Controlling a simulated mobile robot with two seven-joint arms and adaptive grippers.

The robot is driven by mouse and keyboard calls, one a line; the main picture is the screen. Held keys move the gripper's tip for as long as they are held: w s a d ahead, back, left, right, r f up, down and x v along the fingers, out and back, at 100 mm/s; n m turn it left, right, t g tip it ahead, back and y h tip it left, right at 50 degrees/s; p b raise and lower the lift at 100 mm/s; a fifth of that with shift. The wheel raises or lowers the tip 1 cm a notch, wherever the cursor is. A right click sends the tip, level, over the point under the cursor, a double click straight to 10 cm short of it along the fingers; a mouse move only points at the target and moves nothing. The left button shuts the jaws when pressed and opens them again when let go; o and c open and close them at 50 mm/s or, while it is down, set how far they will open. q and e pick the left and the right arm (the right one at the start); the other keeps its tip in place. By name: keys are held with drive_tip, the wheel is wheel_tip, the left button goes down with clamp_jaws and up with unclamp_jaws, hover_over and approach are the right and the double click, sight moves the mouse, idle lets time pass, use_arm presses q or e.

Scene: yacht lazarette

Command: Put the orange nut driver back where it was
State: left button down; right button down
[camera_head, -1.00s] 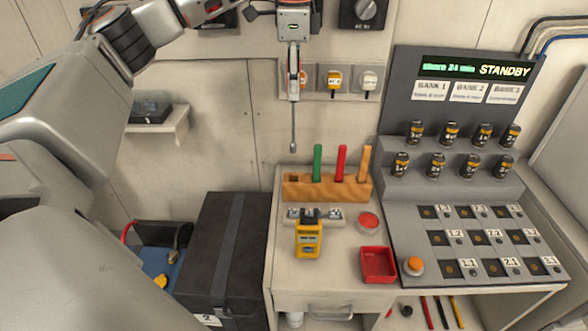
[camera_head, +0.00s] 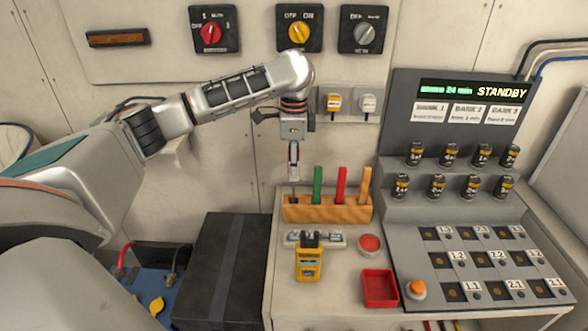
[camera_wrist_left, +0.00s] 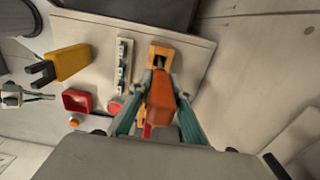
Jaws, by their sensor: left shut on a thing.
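My left gripper (camera_head: 293,172) is shut on the orange nut driver (camera_wrist_left: 161,98) and holds it upright, shaft down. In the head view its handle is mostly hidden by the fingers. The shaft meets the left end of the wooden block (camera_head: 328,214), where the empty slot was; I cannot tell how deep the tip sits. The block also shows in the left wrist view (camera_wrist_left: 160,53), partly behind the handle. A green (camera_head: 318,188), a red (camera_head: 341,186) and a light orange handle (camera_head: 364,186) stand in it. What looks like my right gripper (camera_wrist_left: 42,97) is at the left wrist view's edge, its opening unclear.
A yellow meter (camera_head: 308,264), a red button (camera_head: 369,243) and a red tray (camera_head: 380,288) are in front of the block. A grey console (camera_head: 460,235) stands on the right. A black case (camera_head: 222,270) is on the left.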

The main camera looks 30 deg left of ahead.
use_arm(q)
drive_tip(key=shift+s+f, duration=0.1)
drive_tip(key=shift+f, duration=0.1)
drive_tip(key=c, duration=1.9)
unclamp_jaws()
drive_tip(key=shift+f, duration=0.1)
drive_tip(key=r, duration=0.7)
drive_tip(key=shift+w+r, duration=0.2)
drive_tip(key=shift+r, duration=0.15)
